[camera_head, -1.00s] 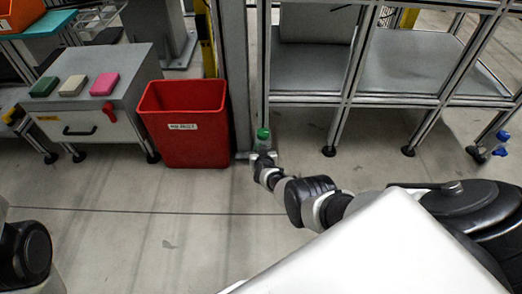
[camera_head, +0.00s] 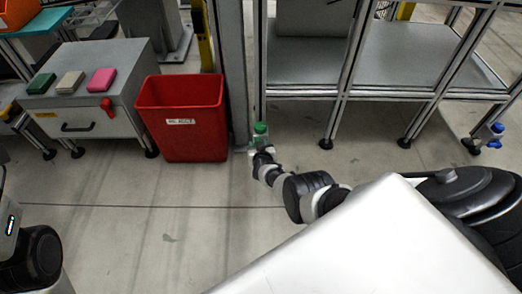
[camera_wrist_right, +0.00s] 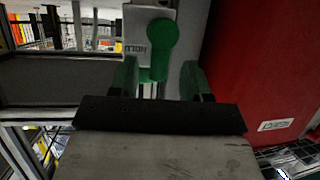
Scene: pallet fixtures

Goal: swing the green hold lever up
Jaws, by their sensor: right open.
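The green hold lever (camera_head: 260,128) is small in the head view, low on the grey post beside the red bin. In the right wrist view the lever (camera_wrist_right: 162,42) is larger, with a round green end in front of a pale plate marked HOLD, whose lettering appears inverted. My right gripper (camera_wrist_right: 158,80) is open. Its green fingertips stand on either side of the lever's narrower part, with visible gaps and no clear contact. In the head view my right gripper (camera_head: 259,150) is just below the lever, its fingers too small to make out. My left gripper is out of view.
The red bin (camera_head: 181,120) stands close to the left of the post and fills the wrist view's right side. A grey cabinet (camera_head: 120,72) with coloured blocks is farther left. A metal-framed shelf (camera_head: 300,68) stands to the right. The floor in front is clear.

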